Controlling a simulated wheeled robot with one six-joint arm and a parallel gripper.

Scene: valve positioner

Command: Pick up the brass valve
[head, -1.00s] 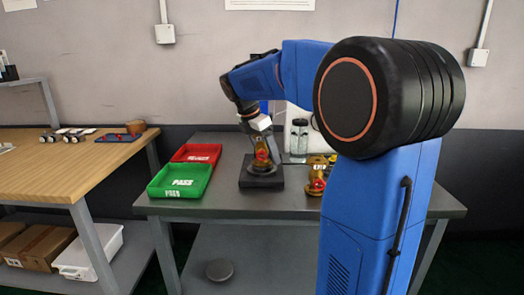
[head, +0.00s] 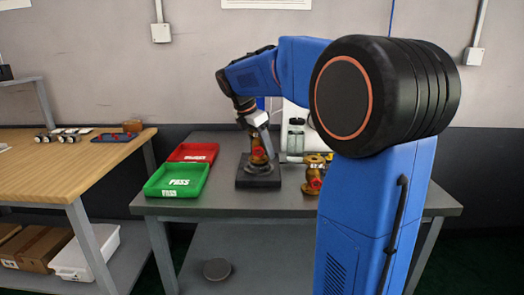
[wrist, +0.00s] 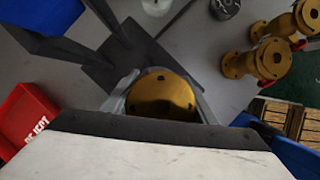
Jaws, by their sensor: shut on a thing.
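The brass valve (head: 259,157), with a red part on its front, is at the black block (head: 258,179) on the grey table. My gripper (head: 258,133) comes down on it from above and is shut on its upper part. In the wrist view the valve's rounded gold top (wrist: 162,95) sits between the grey finger pads. I cannot tell whether the valve touches the block. A second brass valve (head: 313,178) stands to the right, partly behind my arm. The wrist view shows two brass valves (wrist: 262,60) at upper right.
A green PASS tray (head: 177,181) and a red tray (head: 195,152) lie left of the block. A clear bottle (head: 296,135) stands behind. A wooden bench (head: 70,170) is further left. A round grey disc (head: 217,269) is below the table.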

